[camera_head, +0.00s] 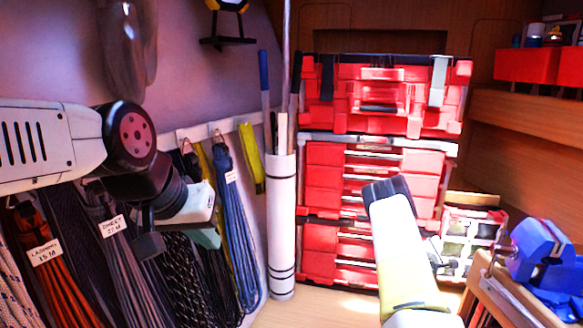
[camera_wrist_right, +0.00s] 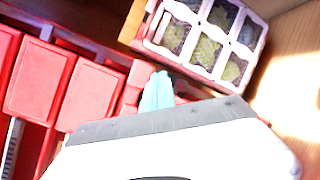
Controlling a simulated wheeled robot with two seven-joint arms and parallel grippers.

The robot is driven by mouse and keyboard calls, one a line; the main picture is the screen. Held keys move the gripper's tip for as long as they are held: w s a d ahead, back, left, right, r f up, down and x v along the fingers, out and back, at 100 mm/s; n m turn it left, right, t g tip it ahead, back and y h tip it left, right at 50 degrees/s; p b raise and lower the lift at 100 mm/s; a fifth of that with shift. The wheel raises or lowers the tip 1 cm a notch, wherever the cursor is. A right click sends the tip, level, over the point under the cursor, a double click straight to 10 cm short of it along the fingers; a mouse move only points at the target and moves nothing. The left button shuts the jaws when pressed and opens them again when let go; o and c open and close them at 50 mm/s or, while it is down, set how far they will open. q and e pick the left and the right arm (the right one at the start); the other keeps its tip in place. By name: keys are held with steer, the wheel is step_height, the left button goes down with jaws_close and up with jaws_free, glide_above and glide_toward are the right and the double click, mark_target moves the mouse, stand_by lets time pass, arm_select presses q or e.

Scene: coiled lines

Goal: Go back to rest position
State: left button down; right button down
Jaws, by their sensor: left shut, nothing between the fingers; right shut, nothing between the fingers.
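In the head view my left arm comes in from the left, and my left gripper (camera_head: 207,238) points down in front of the hanging coiled lines. Its teal fingers are shut and empty, and the lines show behind it. My right arm rises from the bottom right of the head view, in front of the red drawer stack; its fingers are not clearly visible there. In the right wrist view the teal fingers of my right gripper (camera_wrist_right: 157,92) are shut together with nothing between them. Behind them are red drawers and a compartment box.
Labelled coils, among them orange lines (camera_head: 75,285) and blue lines (camera_head: 235,230), hang along the left wall. A white tube (camera_head: 281,230) stands beside the red drawer stack (camera_head: 325,180). A compartment box (camera_wrist_right: 205,40), a blue vise (camera_head: 545,255) and wooden shelves (camera_head: 530,115) are at right.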

steer(key=a+r+m+g+y, duration=0.3)
steer(key=a+r+m, duration=0.65)
steer(key=r, duration=0.45)
steer(key=s+a+r+m+g+y, duration=0.1)
steer(key=s+a+r+m+y, duration=0.4)
steer(key=s+a+r, duration=0.65)
steer(key=s+a+r+m+g+y, duration=0.1)
steer(key=s+a+r+y, duration=0.3)
steer(key=s+a, duration=0.5)
steer(key=s+a+r+m+g, duration=0.1)
steer(key=s+a, duration=0.2)
steer(key=s, duration=0.7)
steer(key=s+a+m+g, duration=0.1)
steer(key=s+a, duration=0.3)
steer(key=s, duration=0.6)
steer(key=shift+a+r+g, duration=0.2)
steer(key=shift+r+g, duration=0.2)
steer(key=shift+a+m, duration=0.1)
steer(key=shift+m, duration=0.15)
